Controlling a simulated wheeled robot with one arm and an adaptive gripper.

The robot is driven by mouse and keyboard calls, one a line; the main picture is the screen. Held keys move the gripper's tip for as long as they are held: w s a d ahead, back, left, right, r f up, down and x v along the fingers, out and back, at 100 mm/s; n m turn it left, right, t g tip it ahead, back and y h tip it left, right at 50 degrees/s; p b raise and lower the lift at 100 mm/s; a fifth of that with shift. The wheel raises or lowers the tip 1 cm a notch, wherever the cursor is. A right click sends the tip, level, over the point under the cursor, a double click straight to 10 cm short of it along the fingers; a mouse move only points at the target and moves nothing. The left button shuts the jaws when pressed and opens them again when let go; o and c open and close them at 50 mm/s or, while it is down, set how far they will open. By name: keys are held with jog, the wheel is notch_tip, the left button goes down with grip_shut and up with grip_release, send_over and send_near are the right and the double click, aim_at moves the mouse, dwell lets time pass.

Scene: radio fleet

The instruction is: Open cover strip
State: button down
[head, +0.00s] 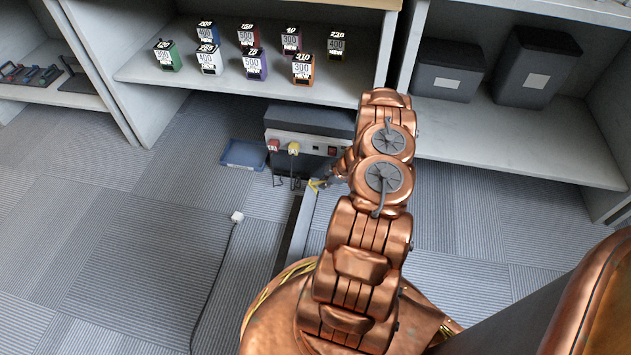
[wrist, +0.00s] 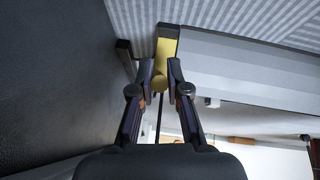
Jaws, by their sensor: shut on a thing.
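A long grey cover strip (head: 301,232) lies on the floor, with a dark channel showing along its left side in the head view. A yellow tab (head: 314,185) is at its far end, near the grey box. In the wrist view the yellow tab (wrist: 164,52) has dark edges and sits between my fingertips. My gripper (wrist: 158,88) is shut on the yellow tab. In the head view my gripper (head: 323,182) is small and partly hidden by my arm. The near end of the strip is hidden behind my base.
A grey box (head: 310,146) with red and yellow plugs stands just beyond the strip. A blue tray (head: 243,154) lies left of it. A white plug (head: 237,216) with a cable lies on the carpet. Shelves (head: 160,70) stand behind. Carpet at left is mostly clear.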

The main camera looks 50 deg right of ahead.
jog(key=shift+s, duration=0.2)
jog(key=c, duration=1.1)
grip_release()
jog(key=shift+c, duration=0.2)
jog(key=shift+d, duration=0.1)
jog(key=v, duration=1.2)
jog(key=shift+s+f, duration=0.1)
jog(key=shift+s, duration=0.05)
